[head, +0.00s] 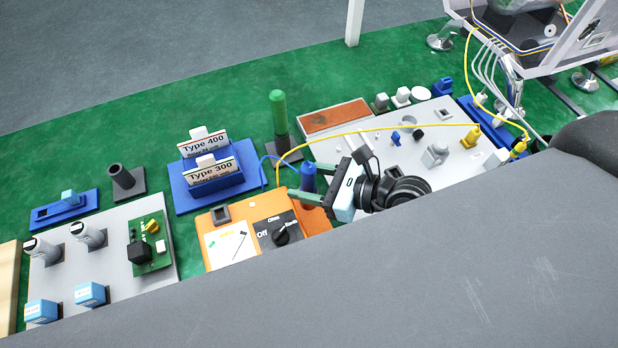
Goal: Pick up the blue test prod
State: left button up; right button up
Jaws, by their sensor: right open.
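The blue test prod (308,177) stands roughly upright behind the orange multimeter, with a blue cable looping off to its left. My right gripper (303,180) is open, with its two dark green fingers on either side of the prod. I cannot tell whether either finger touches it. The prod's lower part is hidden behind the near finger. My left gripper is not in view.
The orange multimeter (222,255) with its dial lies just in front. A green-handled tool (278,112) stands in a dark holder behind. A blue card holder (190,200) is to the left. A yellow cable (350,132) arches over a grey board (398,150) at right.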

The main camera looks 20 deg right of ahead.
jog(key=shift+c, duration=0.9)
grip_shut()
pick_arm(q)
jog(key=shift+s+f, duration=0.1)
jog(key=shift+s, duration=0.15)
